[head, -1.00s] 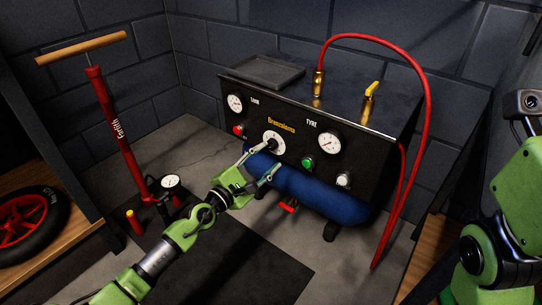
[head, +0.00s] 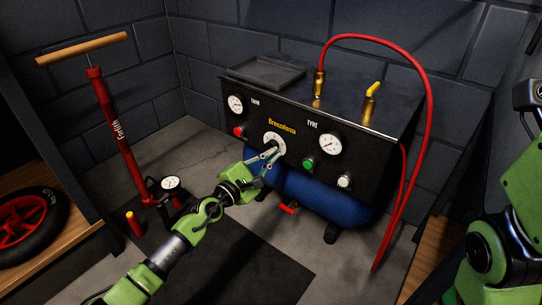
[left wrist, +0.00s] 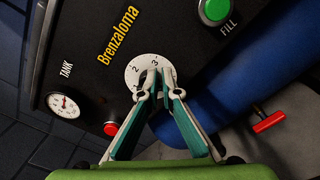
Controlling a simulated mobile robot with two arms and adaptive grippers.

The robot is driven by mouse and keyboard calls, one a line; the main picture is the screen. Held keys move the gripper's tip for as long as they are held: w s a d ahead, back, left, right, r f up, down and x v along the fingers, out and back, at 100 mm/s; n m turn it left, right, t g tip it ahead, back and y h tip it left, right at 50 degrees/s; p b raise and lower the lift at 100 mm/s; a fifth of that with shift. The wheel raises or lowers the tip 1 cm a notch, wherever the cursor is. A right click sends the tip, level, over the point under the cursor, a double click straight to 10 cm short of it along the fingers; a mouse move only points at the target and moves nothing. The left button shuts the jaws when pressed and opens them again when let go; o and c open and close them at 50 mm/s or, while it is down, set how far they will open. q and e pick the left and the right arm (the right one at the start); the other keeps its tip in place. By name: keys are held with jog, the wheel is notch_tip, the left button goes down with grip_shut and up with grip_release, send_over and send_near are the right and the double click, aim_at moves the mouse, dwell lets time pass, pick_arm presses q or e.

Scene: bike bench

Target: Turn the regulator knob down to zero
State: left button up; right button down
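The regulator knob sits on a round white dial (head: 274,140) in the middle of the black compressor panel, below the yellow lettering. In the left wrist view the dial (left wrist: 134,72) shows printed numbers, including 2 and 3. My left gripper (head: 272,154) reaches the dial from the lower left. In the left wrist view its fingertips (left wrist: 160,82) are drawn close together over the dial's centre, one on each side of the dark knob. They hide most of the knob, so its pointer setting cannot be read. My right gripper is out of view; only my right arm shows.
A red button (head: 238,131), a green button (head: 308,163), a white button (head: 344,181) and two gauges share the panel. A blue tank (head: 320,195) lies below. A red hose (head: 428,100) arches at the right. A red pump (head: 115,135) stands at the left.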

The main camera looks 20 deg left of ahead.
pick_arm(q)
jog(key=o, duration=0.8)
jog(key=shift+s, duration=0.1)
jog(key=s+d+v, duration=0.1)
jog(key=d+v, duration=0.1)
jog(key=v, duration=1.1)
jog(key=shift+d, duration=0.35)
jog(key=shift+o, duration=0.2)
jog(key=shift+r, duration=0.15)
